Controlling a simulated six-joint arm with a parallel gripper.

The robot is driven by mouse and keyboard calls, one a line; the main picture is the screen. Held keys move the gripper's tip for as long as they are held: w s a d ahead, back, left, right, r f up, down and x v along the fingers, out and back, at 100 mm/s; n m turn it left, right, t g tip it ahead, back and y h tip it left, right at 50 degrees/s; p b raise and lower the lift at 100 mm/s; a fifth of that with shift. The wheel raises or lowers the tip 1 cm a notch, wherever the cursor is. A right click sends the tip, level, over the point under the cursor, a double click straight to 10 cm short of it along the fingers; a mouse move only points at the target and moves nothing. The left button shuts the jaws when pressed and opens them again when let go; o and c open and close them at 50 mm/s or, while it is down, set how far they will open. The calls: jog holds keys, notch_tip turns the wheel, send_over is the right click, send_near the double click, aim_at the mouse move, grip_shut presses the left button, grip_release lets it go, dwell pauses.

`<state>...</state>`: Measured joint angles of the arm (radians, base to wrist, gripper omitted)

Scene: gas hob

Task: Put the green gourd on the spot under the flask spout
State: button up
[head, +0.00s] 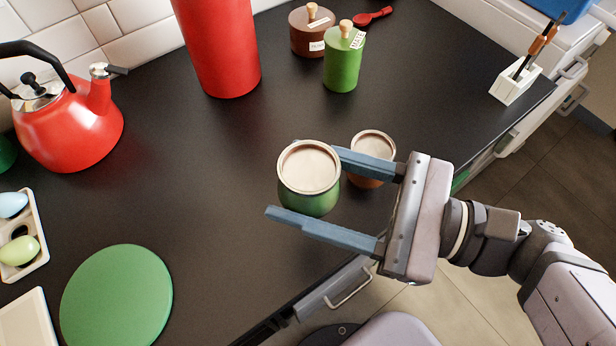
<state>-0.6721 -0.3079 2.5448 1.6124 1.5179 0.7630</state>
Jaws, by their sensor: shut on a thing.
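The green gourd (309,198) is a rounded cup with a pale rim and a cream inside, upright near the middle of the head view. My gripper (302,181) reaches in from the right and is shut on it, one finger on the far side and one on the near side. I cannot tell whether its base is clear of the counter. The tall red flask (218,50) stands at the back, its top cut off by the picture edge. Its spout and the spot under it are not visible.
A brown cup (373,146) stands close behind the far finger. A brown pot (312,36) and green canister (342,66) stand right of the flask. A red kettle (70,130), egg tray (38,222) and green disc (117,296) are left. The black counter (200,175) between is clear.

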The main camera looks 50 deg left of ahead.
jog(key=shift+r, duration=0.5)
